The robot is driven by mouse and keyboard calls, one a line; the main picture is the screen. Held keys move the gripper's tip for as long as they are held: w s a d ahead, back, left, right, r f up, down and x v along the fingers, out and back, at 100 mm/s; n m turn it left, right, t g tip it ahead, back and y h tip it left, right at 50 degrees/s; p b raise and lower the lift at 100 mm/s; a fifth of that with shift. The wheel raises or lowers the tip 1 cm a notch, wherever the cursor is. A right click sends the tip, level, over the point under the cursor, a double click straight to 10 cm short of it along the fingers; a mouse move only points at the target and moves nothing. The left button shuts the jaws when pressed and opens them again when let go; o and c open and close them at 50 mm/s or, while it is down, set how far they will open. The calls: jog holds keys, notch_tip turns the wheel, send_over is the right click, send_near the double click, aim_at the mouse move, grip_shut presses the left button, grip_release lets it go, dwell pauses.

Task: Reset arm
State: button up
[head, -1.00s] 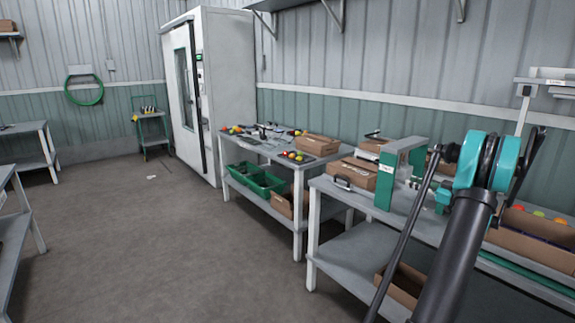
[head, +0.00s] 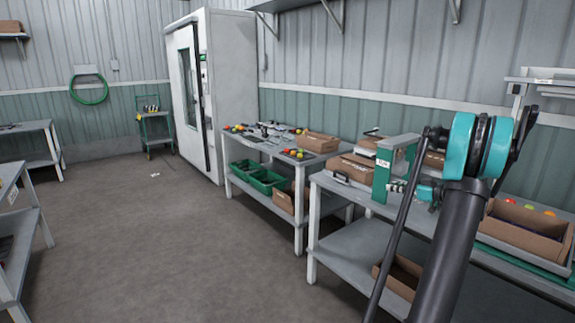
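My arm (head: 455,235) rises at the right side of the head view, with a teal and black joint (head: 462,145) at its top. It stands in front of the near bench and covers part of it. I do not see the fingers of my gripper, so I cannot tell whether it is open or shut, or whether it holds anything.
The near bench (head: 345,262) runs along the right with a green stand (head: 383,170) and cardboard boxes. A second bench (head: 233,171) holds tomatoes and a box (head: 318,143), with green crates (head: 262,181) below. A white cabinet (head: 232,90) stands behind. The floor at left-centre is clear.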

jog(key=s+a+f+m+g+h, duration=0.2)
jog(key=s+a+f+g, duration=0.1)
jog(key=s+a, duration=0.6)
jog(key=s+a+f+m+g+h, duration=0.25)
jog(key=s+a, duration=0.35)
jog(key=a, duration=0.6)
jog(key=s+f+m+h, duration=0.1)
jog(key=s+f+h, duration=0.1)
jog(key=s, duration=0.6)
jog(key=s+a+f+m+g+h, duration=0.1)
jog(key=s+f+h, duration=0.1)
jog(key=s+f, duration=0.3)
jog(key=s+a+f+m+g+h, duration=0.1)
jog(key=s+f+m+h, duration=0.1)
jog(key=s, duration=1)
jog(key=shift+s+a+f, duration=0.25)
jog(key=shift+f, duration=0.55)
